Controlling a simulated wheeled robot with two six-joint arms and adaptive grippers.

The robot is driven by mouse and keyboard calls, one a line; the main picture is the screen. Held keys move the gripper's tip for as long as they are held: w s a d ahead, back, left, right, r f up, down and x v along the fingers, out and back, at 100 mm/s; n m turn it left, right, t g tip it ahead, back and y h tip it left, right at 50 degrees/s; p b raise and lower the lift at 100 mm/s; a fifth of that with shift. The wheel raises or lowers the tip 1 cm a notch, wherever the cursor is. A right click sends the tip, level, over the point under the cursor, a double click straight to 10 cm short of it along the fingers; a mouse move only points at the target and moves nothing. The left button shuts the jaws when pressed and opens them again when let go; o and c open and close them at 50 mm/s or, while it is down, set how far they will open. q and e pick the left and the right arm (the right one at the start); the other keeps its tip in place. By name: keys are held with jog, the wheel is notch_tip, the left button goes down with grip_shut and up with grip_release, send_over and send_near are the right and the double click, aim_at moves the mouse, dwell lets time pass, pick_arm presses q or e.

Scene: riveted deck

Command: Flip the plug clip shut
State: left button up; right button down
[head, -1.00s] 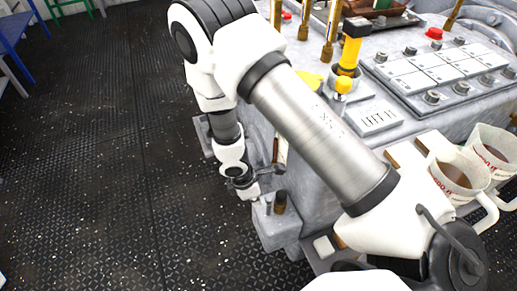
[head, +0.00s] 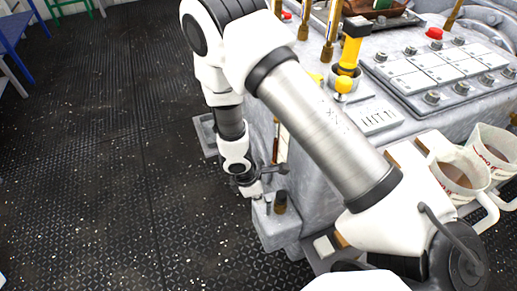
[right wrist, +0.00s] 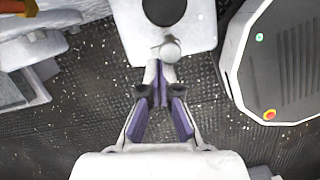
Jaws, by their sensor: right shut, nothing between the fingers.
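My right gripper (head: 266,206) is low at the left side of the grey console, beside a small grey bracket (head: 268,230) with a dark, brass-based peg (head: 280,201). In the right wrist view the gripper (right wrist: 160,88) is shut and empty. Its fingertips are just below a pale round knob (right wrist: 170,51), close to it or touching; I cannot tell which. The knob sits at the edge of a white plate (right wrist: 198,32) with a dark round opening (right wrist: 164,8). I cannot tell for sure which part is the plug clip. My left gripper is not in view.
The console top (head: 405,120) carries a yellow-capped handle (head: 350,50), a yellow knob (head: 343,85), brass levers and a switch panel (head: 430,75). Mugs of brown liquid (head: 455,172) stand at the right.

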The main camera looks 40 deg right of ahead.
jog(key=shift+w+d+m+p, duration=0.1)
jog(key=shift+d+m+p, duration=0.1)
jog(key=shift+m+p, duration=0.5)
jog(key=m+p, duration=0.2)
jog(key=m, duration=0.1)
jog(key=shift+w+d+r+g+y+p, duration=0.15)
jog(key=shift+d+g+y+p, duration=0.15)
jog(key=shift+d+g, duration=0.1)
jog(key=m+p, duration=0.2)
jog(key=m, duration=0.1)
jog(key=shift+d+m+g+y, duration=0.3)
jog(key=shift+d+y, duration=0.1)
jog(key=shift+d+m+y+p, duration=0.2)
jog(key=shift+m+p, duration=0.1)
jog(key=shift+m, duration=0.45)
jog(key=shift+d+m+y+p, duration=0.2)
jog(key=shift+m+p, duration=0.1)
jog(key=shift+m, duration=0.45)
jog(key=m, duration=0.3)
jog(key=shift+d+m+y+p, duration=0.25)
jog(key=shift+m+y+p, duration=0.05)
jog(key=shift+y+p, duration=0.1)
jog(key=m, duration=0.3)
jog(key=m+y, duration=0.1)
jog(key=shift+s+d+f, duration=0.2)
jog(key=shift+s+d, duration=0.05)
jog(key=shift+s, duration=0.1)
jog(key=shift+a, duration=0.1)
